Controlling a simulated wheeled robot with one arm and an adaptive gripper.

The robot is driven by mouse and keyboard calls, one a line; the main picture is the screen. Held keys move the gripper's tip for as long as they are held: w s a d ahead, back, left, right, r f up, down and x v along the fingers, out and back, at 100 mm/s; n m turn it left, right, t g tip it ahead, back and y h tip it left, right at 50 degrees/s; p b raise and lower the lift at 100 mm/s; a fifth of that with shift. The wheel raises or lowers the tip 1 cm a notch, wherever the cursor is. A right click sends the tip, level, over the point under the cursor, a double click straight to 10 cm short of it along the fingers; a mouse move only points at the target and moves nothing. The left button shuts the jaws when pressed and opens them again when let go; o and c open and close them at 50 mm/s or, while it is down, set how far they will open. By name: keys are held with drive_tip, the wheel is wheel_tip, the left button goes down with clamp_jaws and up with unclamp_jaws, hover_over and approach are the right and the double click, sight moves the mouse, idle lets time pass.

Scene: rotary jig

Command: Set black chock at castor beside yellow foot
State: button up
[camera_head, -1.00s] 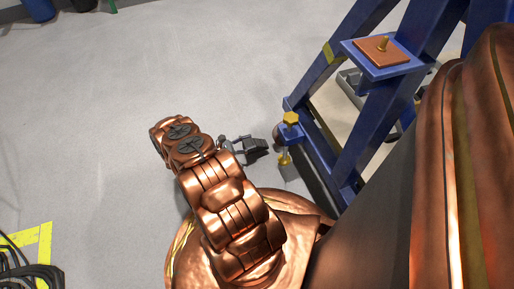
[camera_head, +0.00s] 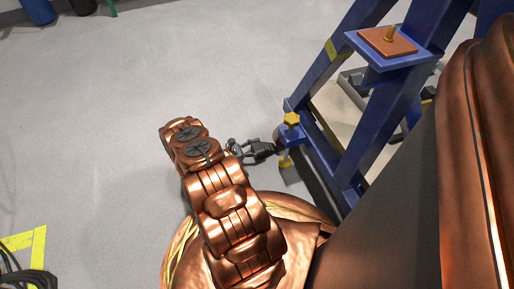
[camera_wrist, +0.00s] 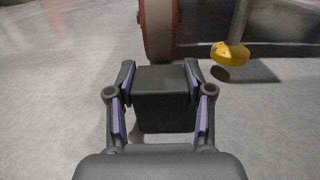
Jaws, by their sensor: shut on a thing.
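My gripper (camera_wrist: 160,100) is shut on the black chock (camera_wrist: 164,112), with a purple-lined finger on each side of it. In the wrist view the castor (camera_wrist: 158,25), a wheel with a reddish side and a grey tread, stands just beyond the chock. I cannot tell whether the two touch. The yellow foot (camera_wrist: 230,53) is to the right of the castor, under a metal rod. In the head view my gripper (camera_head: 264,150) is low beside the blue frame's corner, next to the yellow foot (camera_head: 285,163).
The blue frame (camera_head: 339,150) rises on the right, with a yellow knob (camera_head: 291,119) at its near corner. A plate with a copper-coloured pad (camera_head: 388,41) is higher up. Black cables (camera_head: 25,280) lie at lower left.

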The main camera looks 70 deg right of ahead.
drive_tip(key=shift+f, duration=0.1)
drive_tip(key=o, duration=1.4)
drive_tip(key=shift+w+a+r, duration=0.2)
drive_tip(key=shift+a, duration=0.05)
drive_tip(key=v, duration=1.1)
drive_tip(key=shift+f, duration=0.15)
drive_tip(key=shift+w+a, duration=0.15)
